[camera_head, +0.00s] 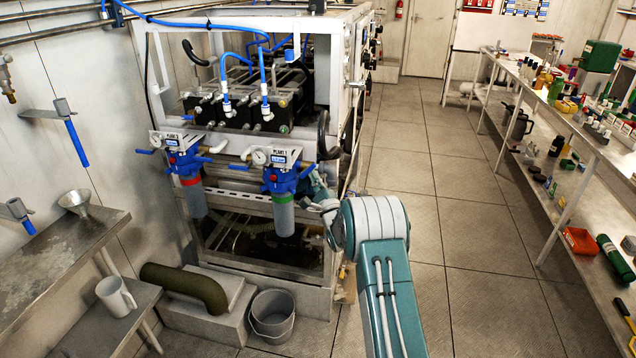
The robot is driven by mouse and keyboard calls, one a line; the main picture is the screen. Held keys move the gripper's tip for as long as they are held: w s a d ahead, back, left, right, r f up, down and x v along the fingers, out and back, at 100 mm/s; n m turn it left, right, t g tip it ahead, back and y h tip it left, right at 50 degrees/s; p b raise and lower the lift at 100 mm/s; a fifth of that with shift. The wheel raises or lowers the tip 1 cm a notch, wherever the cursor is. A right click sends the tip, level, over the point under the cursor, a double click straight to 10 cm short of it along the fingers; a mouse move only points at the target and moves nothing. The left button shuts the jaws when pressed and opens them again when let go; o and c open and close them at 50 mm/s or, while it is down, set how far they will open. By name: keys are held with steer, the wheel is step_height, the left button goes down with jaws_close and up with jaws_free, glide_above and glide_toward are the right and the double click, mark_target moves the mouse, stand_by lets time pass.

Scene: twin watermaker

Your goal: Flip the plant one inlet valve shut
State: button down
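The plant one filter unit (281,185) has a blue head, a pressure gauge, a "PLANT 1" label and a grey bowl with a green ring. It hangs at the front of the watermaker frame. A blue lever (238,167) sticks out on its left, roughly level. More blue parts show on its right side, partly covered, and I cannot tell which is the inlet valve. My gripper (318,188) is close to the right side of this unit. It is small and partly hidden by my arm, so its fingers and any contact cannot be made out.
The plant two filter unit (186,170) with a red ring hangs to the left. A bucket (272,316) and a dark green pipe (184,287) are below. A long shelf bench (560,125) with tools stands at right. The tiled aisle (470,230) is clear.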

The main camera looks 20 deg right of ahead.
steer(key=n+g, duration=0.1)
steer(key=n, duration=0.1)
steer(key=r+n+g+y, duration=0.1)
steer(key=n+g, duration=0.1)
steer(key=r+n+g+y, duration=0.1)
steer(key=n, duration=0.1)
steer(key=shift+w+r, duration=0.2)
steer(key=shift+w, duration=0.15)
steer(key=shift+a+f+g, duration=0.1)
steer(key=shift+a+g, duration=0.2)
steer(key=shift+s, duration=0.1)
